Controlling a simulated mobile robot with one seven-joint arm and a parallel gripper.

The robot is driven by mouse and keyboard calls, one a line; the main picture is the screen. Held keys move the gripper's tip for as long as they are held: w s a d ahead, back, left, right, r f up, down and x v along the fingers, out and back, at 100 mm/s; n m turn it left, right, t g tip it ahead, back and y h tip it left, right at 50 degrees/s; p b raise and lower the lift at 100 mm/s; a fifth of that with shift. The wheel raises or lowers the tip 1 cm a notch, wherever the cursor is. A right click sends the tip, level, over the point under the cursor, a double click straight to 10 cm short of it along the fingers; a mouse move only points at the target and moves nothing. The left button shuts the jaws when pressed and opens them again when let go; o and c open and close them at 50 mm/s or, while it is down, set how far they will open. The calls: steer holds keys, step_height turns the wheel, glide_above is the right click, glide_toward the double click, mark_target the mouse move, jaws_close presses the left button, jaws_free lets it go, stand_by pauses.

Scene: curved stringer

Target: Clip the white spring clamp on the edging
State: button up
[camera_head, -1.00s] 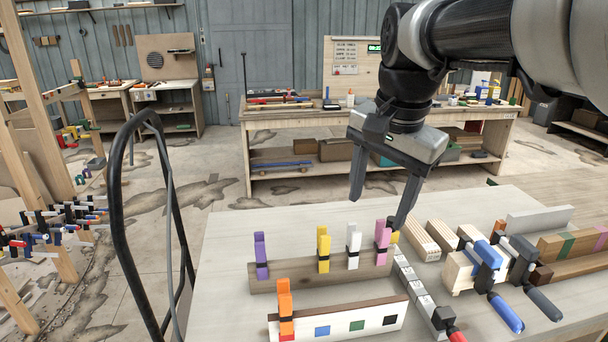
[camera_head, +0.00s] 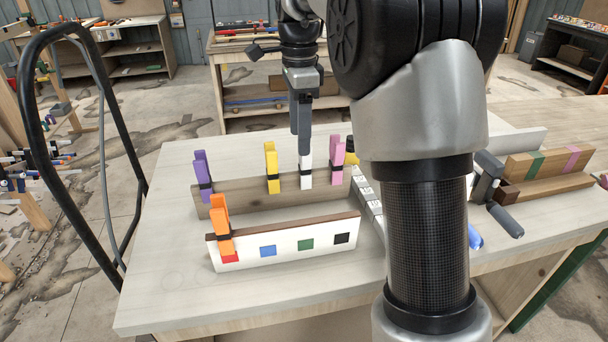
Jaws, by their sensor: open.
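The white spring clamp (camera_head: 306,172) stands clipped on the wooden rail (camera_head: 241,191), between the yellow clamp (camera_head: 272,168) and the pink clamp (camera_head: 338,165). My gripper (camera_head: 304,150) is open and points straight down, with its fingers at the top of the white clamp. It is seen edge-on, so I cannot tell whether both fingers straddle the clamp. The edging (camera_head: 288,230) is a dark brown strip along the top of a white board (camera_head: 283,256) in front of the rail. An orange clamp (camera_head: 221,219) sits on its left end, above a red square.
A purple clamp (camera_head: 202,175) stands at the rail's left end. A row of marked blocks (camera_head: 368,197) lies to the right. My arm hides part of the right side. The table front is clear.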

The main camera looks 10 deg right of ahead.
mark_target(305, 167)
step_height(305, 167, down, 4)
steer(key=shift+f+b, duration=0.2)
steer(key=shift+b, duration=0.15)
steer(key=f, duration=0.1)
steer(key=f+b, duration=0.1)
steer(key=f, duration=0.1)
steer(key=d+f, duration=0.1)
steer(key=shift+s+f, duration=0.15)
steer(key=shift+s, duration=0.1)
steer(key=shift+f, duration=0.45)
steer(key=c, duration=1.3)
